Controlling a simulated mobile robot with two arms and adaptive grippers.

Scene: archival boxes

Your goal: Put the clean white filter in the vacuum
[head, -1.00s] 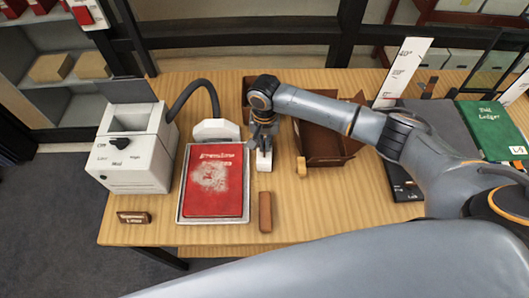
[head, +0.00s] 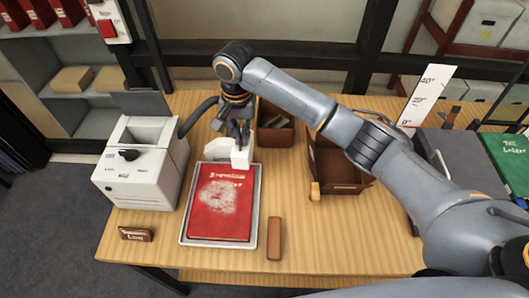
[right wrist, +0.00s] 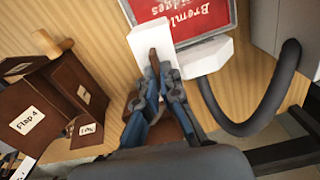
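The white vacuum (head: 140,180) stands at the left of the table, with an opening in its top and a dark lid (head: 140,102) raised behind. A dark hose runs from it to a white nozzle (head: 217,148). My right gripper (head: 240,141) is shut on a white block, which looks like the clean filter (head: 242,158). It is near the nozzle and the far right corner of the book's tray. In the right wrist view the filter (right wrist: 149,38) sits at my fingertips (right wrist: 160,68), near the nozzle (right wrist: 205,57). My left gripper is not in view.
A red book (head: 222,203) with a pale dusty patch lies on a tray (head: 187,238). A brown block (head: 274,238) and a small sign (head: 136,234) lie at the front. Brown boxes (head: 276,136) (head: 335,170) stand right of the gripper. A green ledger (head: 508,160) is far right.

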